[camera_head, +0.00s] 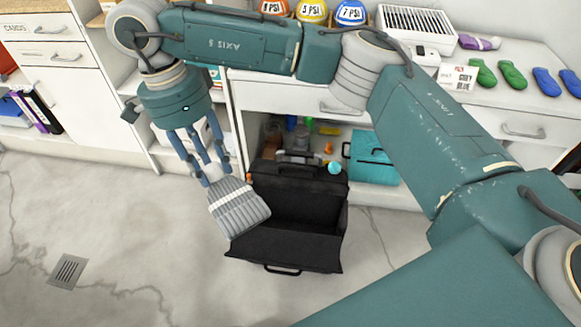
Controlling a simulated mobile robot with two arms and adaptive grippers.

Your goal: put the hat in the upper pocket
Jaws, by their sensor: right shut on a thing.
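A grey ribbed knit hat (238,208) with a white band hangs from my right gripper (209,177). The gripper points down, with its fingers shut on the hat's upper end. The hat is in front of the left side of an open black bag (318,248) and covers part of that side. The bag stands on the floor with its front folded down and its dark inside showing. I cannot clearly make out separate pockets in it. My left gripper is not in view.
White cabinets (280,98) stand behind the bag, with a teal case (370,160) on the low shelf to its right. Green and blue shoes (512,75) lie on the counter at right. The floor (130,235) at left is clear around a drain grate (66,271).

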